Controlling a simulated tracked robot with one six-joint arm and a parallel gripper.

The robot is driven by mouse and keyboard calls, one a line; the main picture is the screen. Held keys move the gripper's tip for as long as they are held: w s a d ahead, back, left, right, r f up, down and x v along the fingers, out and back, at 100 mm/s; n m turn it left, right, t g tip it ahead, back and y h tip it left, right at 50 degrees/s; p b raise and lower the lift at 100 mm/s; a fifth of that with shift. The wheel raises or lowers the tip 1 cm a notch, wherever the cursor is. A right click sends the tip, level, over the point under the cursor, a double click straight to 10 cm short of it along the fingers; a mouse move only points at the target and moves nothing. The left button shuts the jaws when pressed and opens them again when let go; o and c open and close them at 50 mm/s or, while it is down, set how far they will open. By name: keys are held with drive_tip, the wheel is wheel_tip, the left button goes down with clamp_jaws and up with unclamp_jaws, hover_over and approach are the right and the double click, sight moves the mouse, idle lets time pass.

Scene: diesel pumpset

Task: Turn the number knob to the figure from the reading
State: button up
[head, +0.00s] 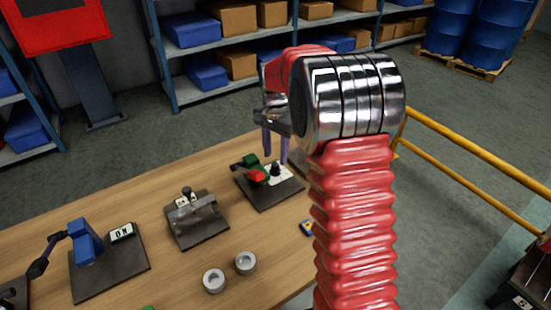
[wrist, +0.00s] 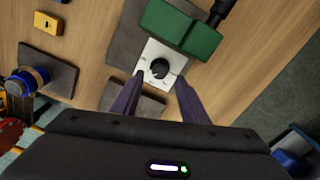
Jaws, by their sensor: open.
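The number knob (wrist: 159,68) is a small round black knob on a white dial plate (wrist: 150,50). In the head view the knob (head: 275,170) stands on a dark base plate with a green and red fitting (head: 254,172) beside it. My gripper (wrist: 160,80) is open, its two purple fingers apart on either side of the knob in the wrist view. In the head view my gripper (head: 275,156) hangs over the knob, fingers pointing down. I cannot tell whether the fingers touch the knob. The dial marks are too small to read.
A green block (wrist: 182,28) lies close beside the dial. The wooden table (head: 150,205) also holds a lever unit (head: 195,218), a blue unit with an ON plate (head: 122,233) and two grey cups (head: 214,280). A yellow rail (head: 475,155) runs at right.

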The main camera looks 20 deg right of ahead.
sight(275, 166)
wheel_tip(275, 166, up, 11)
idle(0.4)
drive_tip(key=shift+f, duration=0.1)
drive_tip(key=s+a+r+n+t, duration=0.1)
drive_tip(key=s+a+r+n, duration=0.25)
drive_tip(key=s, duration=0.35)
drive_tip(key=s+a+r+n+t, duration=0.2)
drive_tip(key=s+a+r, duration=0.15)
drive_tip(key=s, duration=0.45)
drive_tip(key=s+a+f+n+t, duration=0.1)
drive_tip(key=s+a+f+n, duration=0.1)
drive_tip(key=s, duration=0.5)
drive_tip(key=s+a+f+n+t, duration=0.1)
drive_tip(key=s+a+f+n, duration=0.1)
drive_tip(key=s, duration=0.6)
drive_tip(key=shift+s+a+f+n+t, duration=0.25)
drive_tip(key=shift+f+n, duration=0.4)
drive_tip(key=shift+n, duration=0.6)
drive_tip(key=shift+c, duration=1.1)
